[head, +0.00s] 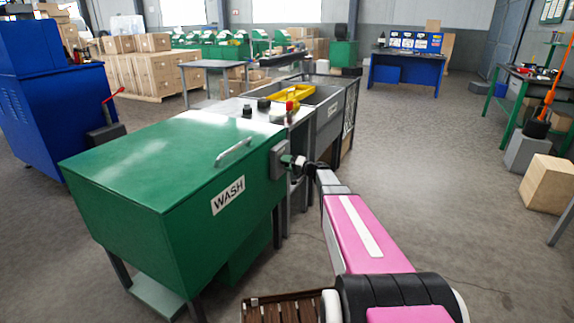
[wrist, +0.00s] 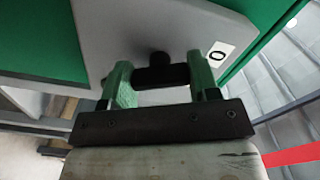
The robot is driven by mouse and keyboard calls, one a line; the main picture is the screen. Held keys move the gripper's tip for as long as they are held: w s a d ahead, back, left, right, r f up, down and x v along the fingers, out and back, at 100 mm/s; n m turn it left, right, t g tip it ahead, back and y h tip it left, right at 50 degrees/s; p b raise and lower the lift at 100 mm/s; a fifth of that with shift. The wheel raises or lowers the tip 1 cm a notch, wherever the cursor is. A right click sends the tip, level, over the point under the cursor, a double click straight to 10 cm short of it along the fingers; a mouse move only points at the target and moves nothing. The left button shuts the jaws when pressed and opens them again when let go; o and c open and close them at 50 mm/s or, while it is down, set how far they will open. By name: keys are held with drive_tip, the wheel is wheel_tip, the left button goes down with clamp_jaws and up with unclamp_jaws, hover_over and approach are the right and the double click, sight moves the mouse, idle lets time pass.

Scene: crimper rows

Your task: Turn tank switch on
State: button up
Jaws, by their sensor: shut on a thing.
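The green wash tank (head: 150,165) stands at centre left, its lid down, with a white WASH label on its front. A grey switch box (head: 278,160) is fixed to its right end. In the wrist view the switch box (wrist: 120,35) fills the middle and carries a black switch knob (wrist: 156,60) and a white label marked 0 (wrist: 219,54). My gripper (head: 289,160) is at the box. In the wrist view its green fingers (wrist: 161,82) stand either side of the knob's black bar and are shut on it. The fingers partly hide the knob in the head view.
Behind the tank is a metal bench with a grey sink (head: 328,112) and a yellow tray (head: 288,94). A blue machine (head: 55,115) stands at left. A wooden slatted thing (head: 285,308) is at the bottom. A wooden box (head: 549,183) is at right. The floor between is clear.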

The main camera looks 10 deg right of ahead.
drive_tip(key=m, duration=0.5)
drive_tip(key=shift+m, duration=0.4)
drive_tip(key=m, duration=0.5)
drive_tip(key=shift+m, duration=0.3)
drive_tip(key=o, duration=0.9)
drive_tip(key=v, duration=1.1)
